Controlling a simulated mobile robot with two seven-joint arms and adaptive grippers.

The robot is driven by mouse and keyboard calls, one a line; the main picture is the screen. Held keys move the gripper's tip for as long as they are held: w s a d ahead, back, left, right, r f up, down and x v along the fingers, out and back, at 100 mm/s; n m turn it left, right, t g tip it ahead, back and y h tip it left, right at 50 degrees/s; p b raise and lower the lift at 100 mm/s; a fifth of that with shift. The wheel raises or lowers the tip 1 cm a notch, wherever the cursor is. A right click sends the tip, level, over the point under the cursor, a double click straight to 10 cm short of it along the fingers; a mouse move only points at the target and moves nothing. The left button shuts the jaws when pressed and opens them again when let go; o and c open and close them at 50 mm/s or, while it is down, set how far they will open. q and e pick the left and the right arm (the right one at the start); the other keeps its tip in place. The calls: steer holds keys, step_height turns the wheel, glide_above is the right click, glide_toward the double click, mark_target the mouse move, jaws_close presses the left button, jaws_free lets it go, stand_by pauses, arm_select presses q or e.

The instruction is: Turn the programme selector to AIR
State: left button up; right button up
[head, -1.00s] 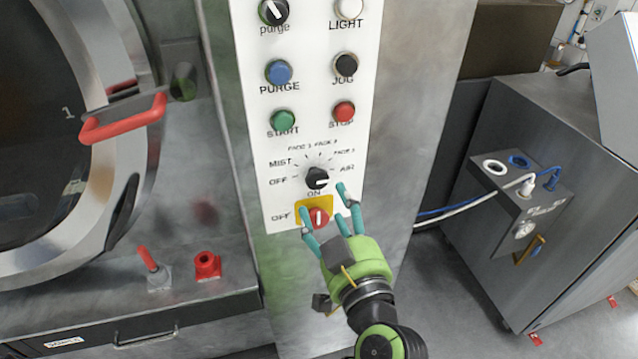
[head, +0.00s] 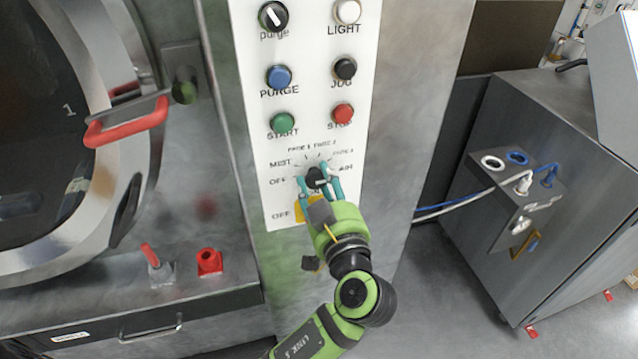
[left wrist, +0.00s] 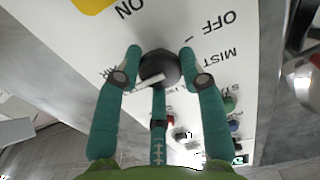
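The programme selector (head: 316,177) is a black round knob with a white mark, low on the white panel. Labels OFF, MIST, several phases and AIR (head: 346,168) ring it. My left gripper (head: 320,180), green with teal fingers, has its fingers on either side of the knob. In the left wrist view the knob (left wrist: 160,66) sits between the fingertips, with narrow gaps; contact is not clear. Its white mark slants to the lower left there, on the side of a label partly hidden by a finger. The exact setting cannot be told. My right gripper is not in view.
Just below the selector, the yellow plate (head: 303,210) of a rotary switch is mostly hidden by my gripper. Above are the green START (head: 283,122) and red STOP (head: 342,114) buttons. A door with a red handle (head: 126,122) stands left; a grey cabinet (head: 570,200) stands right.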

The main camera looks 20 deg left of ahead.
arm_select(q)
steer(key=shift+f+m+b, duration=0.3)
steer(key=shift+m, duration=0.8)
steer(key=o, duration=1.1)
steer(key=shift+o, duration=0.2)
steer(key=shift+a+r, duration=0.1)
steer(key=shift+r, duration=0.1)
